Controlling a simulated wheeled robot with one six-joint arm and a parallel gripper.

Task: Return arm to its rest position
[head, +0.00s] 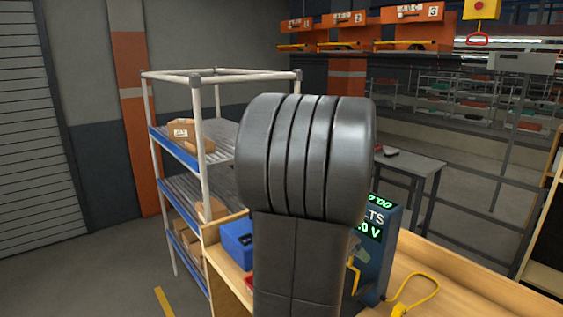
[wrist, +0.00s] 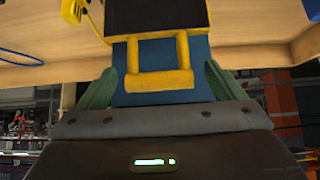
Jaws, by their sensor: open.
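In the wrist view, my gripper (wrist: 162,68) shows two dull green fingers, spread apart, with a dark palm below. A blue body with a yellow bracket-like handle (wrist: 158,82) shows in the space between the fingers; I cannot tell whether it touches them. In the head view, my dark grey arm stands upright in the middle and hides the gripper. A blue meter (head: 388,218) with green digits and the letters "VOLTS" stands on the wooden bench just right of my arm, partly covered by it.
A yellow cable (head: 416,287) lies on the wooden bench (head: 475,288). A blue bin (head: 237,241) sits left of my arm. A rack (head: 198,130) with boxes stands behind it, and a grey table (head: 412,163) stands behind right. Open floor lies at the left.

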